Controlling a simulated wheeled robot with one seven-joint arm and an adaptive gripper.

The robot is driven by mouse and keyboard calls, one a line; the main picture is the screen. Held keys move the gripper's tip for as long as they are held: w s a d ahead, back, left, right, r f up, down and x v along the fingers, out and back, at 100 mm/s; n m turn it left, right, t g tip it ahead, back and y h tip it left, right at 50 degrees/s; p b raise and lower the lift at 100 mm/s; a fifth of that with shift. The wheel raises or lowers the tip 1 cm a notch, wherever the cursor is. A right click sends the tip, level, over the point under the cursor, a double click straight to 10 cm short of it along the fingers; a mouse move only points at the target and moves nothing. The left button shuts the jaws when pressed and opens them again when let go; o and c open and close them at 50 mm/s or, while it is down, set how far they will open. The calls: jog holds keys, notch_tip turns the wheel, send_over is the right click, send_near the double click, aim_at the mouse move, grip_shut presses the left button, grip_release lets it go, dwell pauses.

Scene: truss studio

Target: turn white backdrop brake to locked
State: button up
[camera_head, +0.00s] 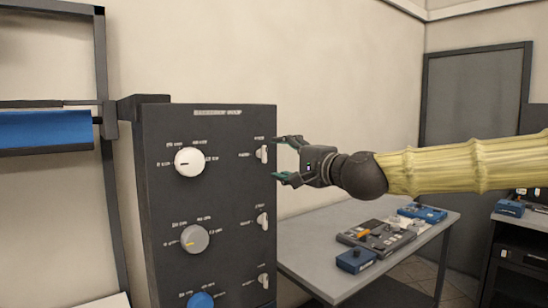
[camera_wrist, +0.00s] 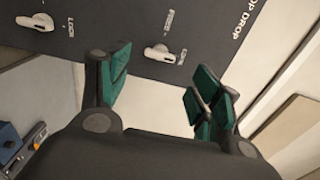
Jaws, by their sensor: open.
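A dark upright control panel (camera_head: 220,190) stands left of centre in the head view. Its top row has a white dial (camera_head: 190,161) and, at the right edge, a small white brake lever (camera_head: 262,154) with tiny labels. In the head view that lever looks roughly upright. The same lever shows in the wrist view (camera_wrist: 160,53), just beyond the fingers. My gripper (camera_head: 283,160) is open and empty, its fingers pointing at the top lever from the right. The lever lies between the spread fingertips (camera_wrist: 158,78) in the wrist view, with no contact visible.
Lower rows hold a grey dial (camera_head: 194,238) with a second lever (camera_head: 262,221), and a blue dial (camera_head: 201,300) with a third lever (camera_head: 263,281). A grey table (camera_head: 315,270) with control boxes (camera_head: 377,238) stands right of the panel, below my arm. A blue roll (camera_head: 45,128) hangs left.

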jog(key=shift+v, duration=2.55)
jog(key=shift+f, duration=0.1)
notch_tip(320, 180, down, 22)
jog(key=w+a+n+g+h, duration=0.1)
jog(key=w+a+g+h, duration=0.1)
jog(key=g, duration=0.1)
jog(key=s+d+f+n+g+h, duration=0.15)
jog(key=s+f, duration=0.25)
jog(key=f, duration=1)
jog(key=s+f+n+g+h, duration=0.1)
jog(key=s+f+g+h, duration=0.15)
jog(key=f, duration=1.15)
jog(key=s+d+f+n+g+h, duration=0.1)
jog(key=s+d+f+n+g, duration=0.15)
jog(key=s+f, duration=0.75)
jog(key=s+d+f+n+g+h, duration=0.15)
jog(key=s+d+f, duration=0.25)
jog(key=s+f, duration=0.55)
jog(key=s+d+f+n+g, duration=0.1)
jog(key=s+d+f, duration=0.2)
jog(key=s, duration=0.3)
jog(key=s+d+f+n+g+h, duration=0.1)
jog(key=s+d+f, duration=0.2)
jog(key=s, duration=0.3)
jog(key=s+d+f+n+g+h, duration=0.1)
jog(key=s+d+f, duration=0.2)
jog(key=s+f, duration=0.2)
jog(key=shift+s+d+g, duration=0.3)
jog(key=shift+s+d, duration=0.1)
jog(key=shift+s, duration=0.3)
